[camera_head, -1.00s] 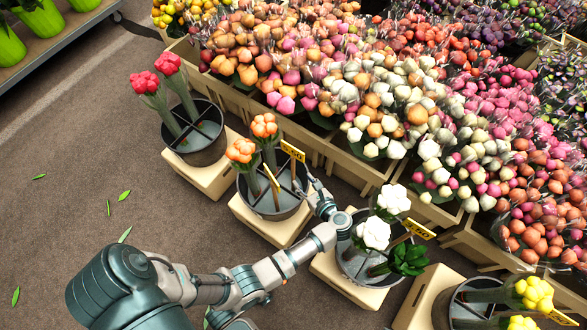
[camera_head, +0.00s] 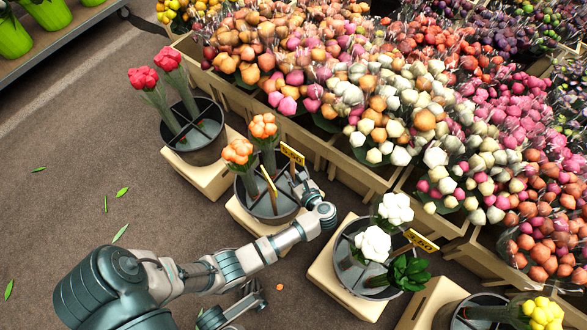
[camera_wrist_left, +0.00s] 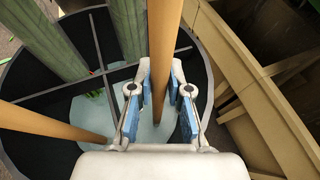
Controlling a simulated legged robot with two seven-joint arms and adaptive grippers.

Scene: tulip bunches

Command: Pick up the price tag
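A yellow price tag (camera_head: 292,153) stands upright on a thin stick in the dark bucket (camera_head: 248,203) with orange tulips. A second tag (camera_head: 268,181) stands left of it, seen nearly edge-on. My left gripper (camera_head: 299,182) is at the bucket's right side, below the first tag. In the left wrist view, a wooden stick (camera_wrist_left: 168,45) runs between the fingers of my left gripper (camera_wrist_left: 160,82), with small gaps beside it. Another stick (camera_wrist_left: 50,124) is outside the fingers at the left. My right gripper (camera_head: 254,297) is low in the head view, apart from the buckets.
Orange tulips (camera_head: 239,151) stand in the same bucket. A bucket with red tulips (camera_head: 194,145) is at the left, and one with white tulips (camera_head: 352,262) at the right. Wooden crates (camera_head: 330,158) of flowers line the back. The floor at left is mostly free, with scattered leaves.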

